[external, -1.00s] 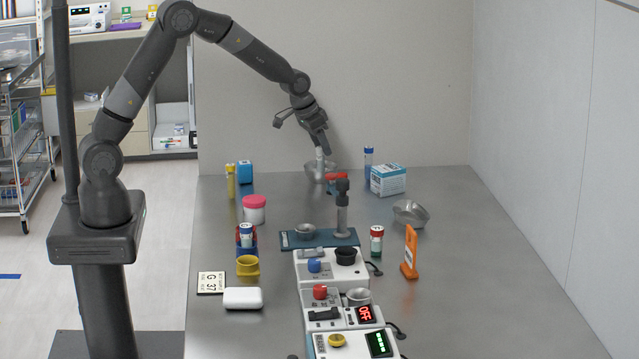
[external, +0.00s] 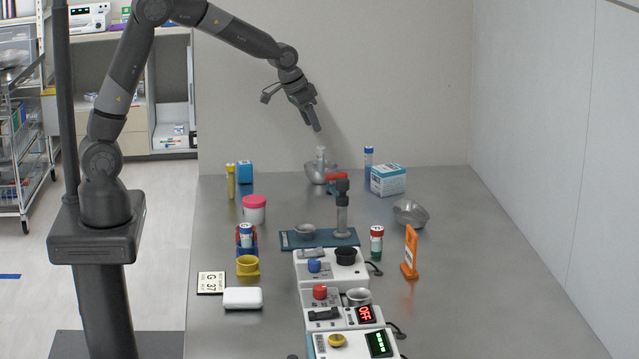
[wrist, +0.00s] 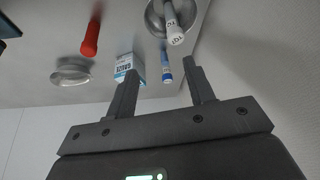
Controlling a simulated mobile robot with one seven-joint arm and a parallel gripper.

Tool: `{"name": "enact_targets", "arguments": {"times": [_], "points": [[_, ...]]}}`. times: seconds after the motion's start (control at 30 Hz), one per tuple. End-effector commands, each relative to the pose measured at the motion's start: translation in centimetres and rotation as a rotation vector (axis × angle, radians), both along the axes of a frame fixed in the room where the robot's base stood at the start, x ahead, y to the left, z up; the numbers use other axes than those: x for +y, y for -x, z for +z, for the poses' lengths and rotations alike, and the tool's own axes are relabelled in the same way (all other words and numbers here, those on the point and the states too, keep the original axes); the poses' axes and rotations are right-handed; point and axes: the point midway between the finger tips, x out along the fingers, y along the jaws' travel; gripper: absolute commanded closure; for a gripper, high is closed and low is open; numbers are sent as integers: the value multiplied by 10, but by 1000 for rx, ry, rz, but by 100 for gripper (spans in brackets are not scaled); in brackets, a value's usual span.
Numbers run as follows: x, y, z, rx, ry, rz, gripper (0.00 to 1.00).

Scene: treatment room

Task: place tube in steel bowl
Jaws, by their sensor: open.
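A white-capped tube (external: 320,155) stands in a steel bowl (external: 316,176) at the back of the table, leaning against or near its rim. In the wrist view the tube (wrist: 173,27) lies across the inside of the steel bowl (wrist: 153,22), its cap end toward me. My gripper (external: 316,129) is open and empty, above the bowl and apart from the tube. Its two fingers (wrist: 158,74) are spread in the wrist view with nothing between them. A second steel bowl (external: 410,214) sits at the right, empty as far as I can see.
A blue-capped tube (external: 368,159) and a gauze box (external: 388,180) stand right of the back bowl. A red-topped item (external: 337,176) is close in front of it. A stand (external: 342,215) and several devices fill the middle. The table's right side is mostly clear.

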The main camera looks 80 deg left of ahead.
Motion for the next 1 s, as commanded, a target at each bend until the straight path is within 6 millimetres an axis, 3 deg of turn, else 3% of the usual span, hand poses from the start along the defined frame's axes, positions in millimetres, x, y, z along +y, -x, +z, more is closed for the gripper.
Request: {"name": "enact_targets", "arguments": {"times": [0.03,0.2,0.5,0.73,1.0], "points": [[-13,13,18,-10,-1,-15,51],[-51,59,57,-23,-3,-57,51],[-107,150,102,-46,-5,-132,51],[-140,225,116,-63,-8,-189,51],[-165,304,109,-81,-12,-249,51]]}}
